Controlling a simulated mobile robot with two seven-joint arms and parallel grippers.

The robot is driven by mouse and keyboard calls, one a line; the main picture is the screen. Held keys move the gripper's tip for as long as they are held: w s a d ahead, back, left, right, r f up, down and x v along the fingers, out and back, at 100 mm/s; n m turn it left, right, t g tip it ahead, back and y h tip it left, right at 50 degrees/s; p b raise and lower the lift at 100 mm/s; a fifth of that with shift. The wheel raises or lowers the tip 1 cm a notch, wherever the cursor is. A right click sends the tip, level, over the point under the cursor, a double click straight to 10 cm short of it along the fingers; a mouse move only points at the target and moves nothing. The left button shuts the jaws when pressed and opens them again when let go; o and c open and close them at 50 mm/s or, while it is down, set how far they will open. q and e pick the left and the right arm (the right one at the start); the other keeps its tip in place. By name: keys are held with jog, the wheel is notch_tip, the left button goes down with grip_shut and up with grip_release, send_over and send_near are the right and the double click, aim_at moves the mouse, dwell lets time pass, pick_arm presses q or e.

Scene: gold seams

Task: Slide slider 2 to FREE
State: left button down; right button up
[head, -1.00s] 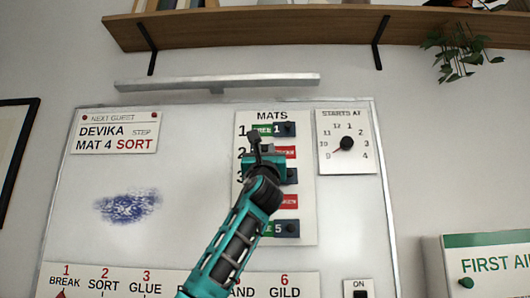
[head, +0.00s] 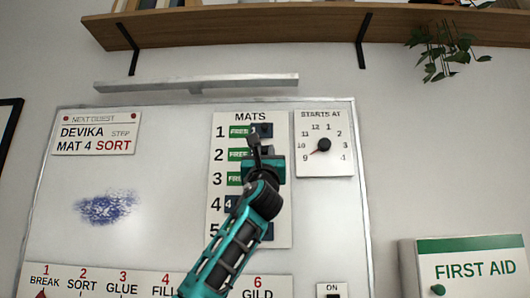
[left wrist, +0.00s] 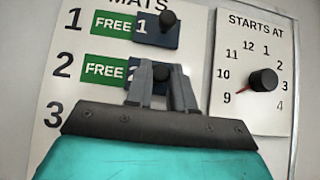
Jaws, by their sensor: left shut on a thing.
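The MATS panel (head: 277,122) hangs on the whiteboard with numbered rows of sliders. In row 2 the green FREE label (head: 237,155) shows at the left, also in the left wrist view (left wrist: 105,69). Slider 2 (left wrist: 133,73) is a dark plate at the right of its row, partly hidden by my fingers. My left gripper (left wrist: 163,85) is shut on slider 2's black knob (left wrist: 160,74). In the head view this gripper (head: 257,147) covers most of slider 2. My right gripper is out of view.
Slider 1 (left wrist: 153,29) is just above, at the right with FREE showing. Row 3 shows FREE (head: 235,179); slider 4 (head: 231,203) sits left. My arm hides part of the lower rows. The STARTS AT dial (head: 323,145) is at the right.

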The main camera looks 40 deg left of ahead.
pick_arm(q)
jog(key=shift+d, duration=0.2)
jog(key=c, duration=1.4)
grip_release()
jog(key=o, duration=0.4)
jog(key=shift+w, duration=0.2)
jog(key=shift+s, duration=0.1)
jog(key=shift+s+d+f+b, duration=0.2)
jog(key=shift+s+f+b, duration=0.1)
jog(key=shift+f, duration=0.2)
jog(key=b+v, duration=0.3)
jog(key=v, duration=0.8)
jog(key=shift+s+d+f+b, duration=0.15)
jog(key=shift+s+f+b, duration=0.05)
jog(key=shift+s+b, duration=0.1)
